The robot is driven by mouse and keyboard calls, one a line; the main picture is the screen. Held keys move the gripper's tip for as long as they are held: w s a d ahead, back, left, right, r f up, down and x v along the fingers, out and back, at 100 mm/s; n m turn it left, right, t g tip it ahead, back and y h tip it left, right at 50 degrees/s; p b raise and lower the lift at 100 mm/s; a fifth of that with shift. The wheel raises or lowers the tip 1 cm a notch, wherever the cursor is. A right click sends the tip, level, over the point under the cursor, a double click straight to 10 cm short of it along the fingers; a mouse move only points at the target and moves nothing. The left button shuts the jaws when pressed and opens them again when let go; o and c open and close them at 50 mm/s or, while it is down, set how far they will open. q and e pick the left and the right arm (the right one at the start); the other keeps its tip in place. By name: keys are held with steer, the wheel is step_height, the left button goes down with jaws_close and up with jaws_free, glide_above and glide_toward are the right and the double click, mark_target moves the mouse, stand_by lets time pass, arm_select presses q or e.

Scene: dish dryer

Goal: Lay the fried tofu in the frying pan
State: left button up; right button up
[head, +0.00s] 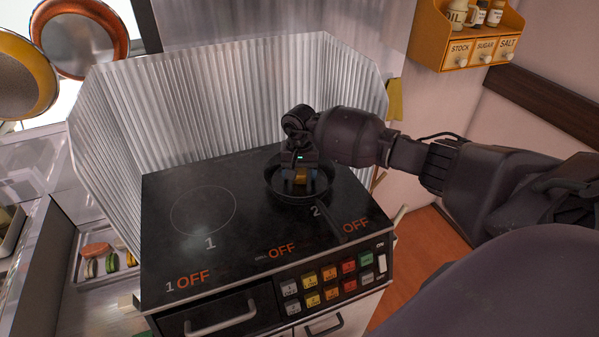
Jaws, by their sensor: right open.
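The dark frying pan (322,193) sits on the right burner of the black stove, its handle pointing to the lower right. My right gripper (299,180) reaches in from the right and points down into the pan, with its jaws open. A small golden-brown piece, which looks like the fried tofu (300,174), shows between the fingers, low in the pan. The gripper partly hides it, so I cannot tell whether it rests on the pan's bottom. My left gripper is not in view.
The stove top (167,245) is bare around the left burner. A corrugated metal splash guard (200,100) stands behind and beside it. Other pans (85,40) hang at the upper left. An orange spice rack (470,50) hangs at the upper right. A tray of food (107,262) lies left of the stove.

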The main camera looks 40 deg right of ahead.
mark_target(300, 171)
steer(key=shift+r, duration=0.35)
arm_select(q)
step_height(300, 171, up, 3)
steer(key=p, duration=0.3)
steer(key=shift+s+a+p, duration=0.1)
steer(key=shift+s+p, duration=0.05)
steer(key=shift+p, duration=0.25)
arm_select(e)
step_height(300, 171, up, 12)
steer(key=shift+f, duration=0.2)
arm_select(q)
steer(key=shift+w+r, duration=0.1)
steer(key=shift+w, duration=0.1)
